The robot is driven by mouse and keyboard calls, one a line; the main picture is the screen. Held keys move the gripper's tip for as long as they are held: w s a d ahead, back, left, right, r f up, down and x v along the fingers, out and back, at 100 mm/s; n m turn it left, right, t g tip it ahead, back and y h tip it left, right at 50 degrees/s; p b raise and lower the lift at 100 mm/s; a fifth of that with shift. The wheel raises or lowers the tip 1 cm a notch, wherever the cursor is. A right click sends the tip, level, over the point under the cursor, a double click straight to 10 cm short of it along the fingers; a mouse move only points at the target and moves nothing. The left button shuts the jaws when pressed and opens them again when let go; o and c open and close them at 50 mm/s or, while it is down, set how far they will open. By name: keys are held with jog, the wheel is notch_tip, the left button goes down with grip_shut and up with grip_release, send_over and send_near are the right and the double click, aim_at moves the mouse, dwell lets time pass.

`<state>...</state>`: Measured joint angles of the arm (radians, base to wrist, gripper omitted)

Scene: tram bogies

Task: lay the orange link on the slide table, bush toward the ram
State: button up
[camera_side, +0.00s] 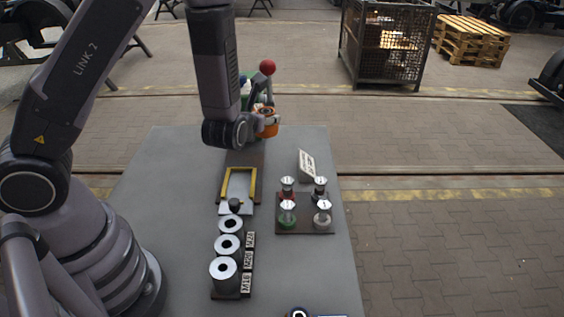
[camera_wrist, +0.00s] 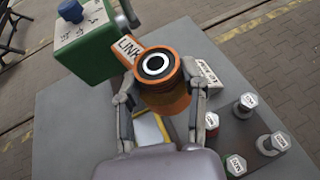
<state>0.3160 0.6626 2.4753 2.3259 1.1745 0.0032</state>
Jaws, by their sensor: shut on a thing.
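The orange link (camera_wrist: 172,99) is in my gripper (camera_wrist: 160,95), whose fingers close on both sides of its round bush end. The bush (camera_wrist: 155,65) is a white and dark ring facing the wrist camera. The link's labelled arm runs up and left toward a green block. The yellow-edged frame with a pale plate, seemingly the slide table (camera_side: 252,190), lies nearer the side camera. I cannot identify the ram.
A green block with a blue knob (camera_wrist: 85,40) stands close to the link. A red-ball lever (camera_side: 267,68) rises behind it. Several hex-headed bolts stand on a brown board (camera_side: 305,227). Metal rings (camera_side: 224,268) line a labelled rack. A small sign (camera_side: 307,164) stands near the bolts.

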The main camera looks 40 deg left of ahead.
aim_at(174, 218)
jog(key=s+a+f+n+g+y, duration=0.7)
jog(key=s+a+f+n+g, duration=0.2)
jog(key=s, duration=0.5)
jog(key=shift+a+f+n, duration=0.4)
jog(key=shift+a+f, duration=0.05)
jog(key=shift+f, duration=0.25)
jog(key=s+n+g, duration=0.1)
jog(key=s, duration=0.1)
jog(key=s+a+f+n+g, duration=0.1)
jog(key=s+n+g, duration=0.1)
jog(key=s, duration=0.1)
jog(key=s+f+n+g, duration=0.1)
jog(key=s+g, duration=0.1)
jog(key=shift+s+a, duration=0.4)
jog(key=f, duration=0.3)
jog(key=shift+s+f+n+g, duration=0.2)
jog(key=shift+f+n+g, duration=0.1)
jog(key=shift+f, duration=2.1)
jog(key=shift+f, duration=0.1)
jog(key=o, duration=1.2)
jog(key=shift+o, duration=0.2)
